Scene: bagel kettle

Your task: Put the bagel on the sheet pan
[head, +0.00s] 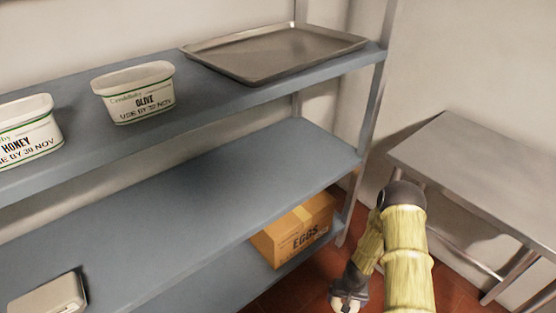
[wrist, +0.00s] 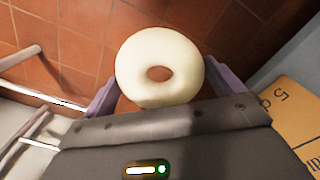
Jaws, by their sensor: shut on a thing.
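A pale, ring-shaped bagel (wrist: 135,75) is held between the two fingers of my gripper (wrist: 159,88) in the wrist view. In the head view my gripper (head: 347,300) is low at the bottom, above the red floor, and the bagel is small and partly hidden there. The sheet pan (head: 270,52) is a grey metal tray lying flat on the top shelf, towards its right end. It looks empty. My gripper is well below the pan and to its right, in front of the shelves.
The blue top shelf (head: 210,107) also holds an olive tub (head: 135,92) and a honey tub (head: 25,130). The middle shelf (head: 200,200) is mostly bare. An eggs carton (head: 295,230) is on the lower shelf. A shelf post (head: 368,120) and steel table (head: 480,165) stand at right.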

